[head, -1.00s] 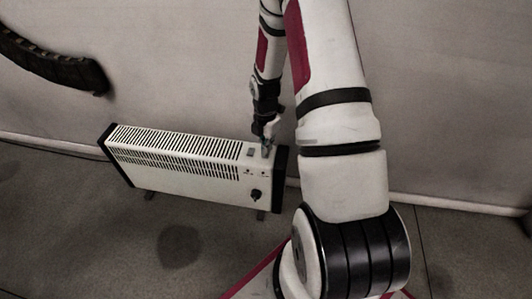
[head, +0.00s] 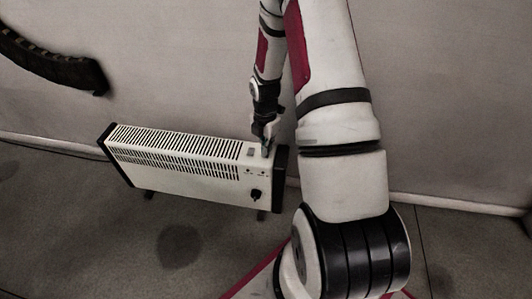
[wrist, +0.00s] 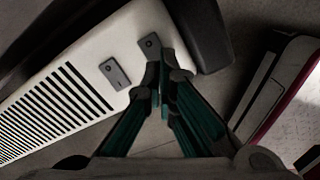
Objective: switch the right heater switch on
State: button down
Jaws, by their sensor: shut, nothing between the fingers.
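The white heater (head: 180,180) with black end caps stands on the floor by the wall. Its top panel carries two small grey rocker switches near the right end. In the wrist view the left switch (wrist: 115,73) is in plain sight, and the right heater switch (wrist: 150,46) lies nearer the dark end cap. My gripper (wrist: 166,68) is shut and empty, its fingertips right beside the right switch and covering part of its lower edge. I cannot tell whether they touch it, or which way it is set. In the head view my gripper (head: 265,143) is over the heater's right end.
Slotted vents (wrist: 55,110) run along the heater top left of the switches. A dark knob (head: 255,195) is on its front. The pale wall (head: 180,70) is close behind. A dark curved object (head: 55,68) is at upper left. Floor in front is clear.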

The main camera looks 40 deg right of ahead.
jog(key=shift+f+b, duration=0.55)
jog(key=shift+f, duration=0.35)
dwell(0.4)
jog(key=shift+r, duration=0.15)
jog(key=shift+r+p, duration=2.95)
jog(key=shift+r, duration=0.45)
